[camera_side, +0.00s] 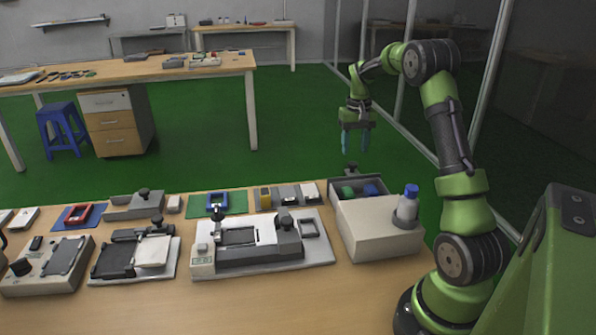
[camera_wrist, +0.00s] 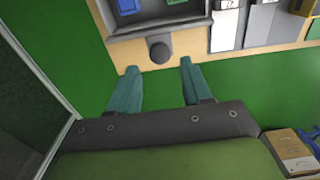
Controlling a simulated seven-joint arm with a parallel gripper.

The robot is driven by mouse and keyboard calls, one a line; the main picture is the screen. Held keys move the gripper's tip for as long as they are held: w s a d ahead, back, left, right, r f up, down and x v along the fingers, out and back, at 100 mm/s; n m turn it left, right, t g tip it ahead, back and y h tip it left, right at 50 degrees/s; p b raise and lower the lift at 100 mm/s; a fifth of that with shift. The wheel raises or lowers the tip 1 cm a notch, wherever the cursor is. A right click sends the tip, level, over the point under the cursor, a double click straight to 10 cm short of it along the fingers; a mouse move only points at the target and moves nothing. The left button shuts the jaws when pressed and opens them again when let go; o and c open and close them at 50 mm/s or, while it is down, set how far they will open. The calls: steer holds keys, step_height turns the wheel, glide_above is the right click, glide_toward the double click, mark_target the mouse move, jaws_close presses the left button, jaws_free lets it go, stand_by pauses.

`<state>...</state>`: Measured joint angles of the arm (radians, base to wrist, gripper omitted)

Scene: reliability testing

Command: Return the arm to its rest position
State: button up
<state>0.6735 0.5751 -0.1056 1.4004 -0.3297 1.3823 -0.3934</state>
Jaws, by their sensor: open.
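My gripper (camera_side: 356,141) hangs in the air, pointing down, above and behind the far right part of the work table. Its two teal fingers are apart, with nothing between them. In the wrist view my gripper (camera_wrist: 158,75) is open, and its fingertips appear near the table's edge with green floor below. My green and dark grey arm rises from its base at the right and bends over at the top. No object is held.
A test fixture (camera_side: 262,250) and several other devices fill the table. A glass partition (camera_side: 480,110) stands behind my arm.

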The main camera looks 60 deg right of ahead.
steer(key=shift+d, duration=0.1)
steer(key=shift+s+a+f+m, duration=0.15)
steer(key=shift+s+a+f, duration=0.1)
steer(key=shift+a, duration=0.35)
steer(key=shift+s+a+f+m, duration=0.15)
steer(key=shift+a+f, duration=0.05)
steer(key=shift+a, duration=0.4)
steer(key=s+a+r+n+t, duration=0.15)
steer(key=a+r, duration=0.25)
steer(key=a, duration=0.6)
steer(key=s+a+r+t, duration=0.15)
steer(key=a+r, duration=0.25)
steer(key=a, duration=0.5)
steer(key=s+a+r+n+t+y, duration=0.1)
steer(key=s+a+r+n+t, duration=0.1)
steer(key=s+a, duration=0.2)
steer(key=s+a+r+n+t+y, duration=0.1)
steer(key=s+a, duration=0.3)
steer(key=a, duration=0.7)
steer(key=shift+s+r+n+t, duration=0.3)
steer(key=shift+r+n+t, duration=0.1)
steer(key=shift+n+t, duration=0.2)
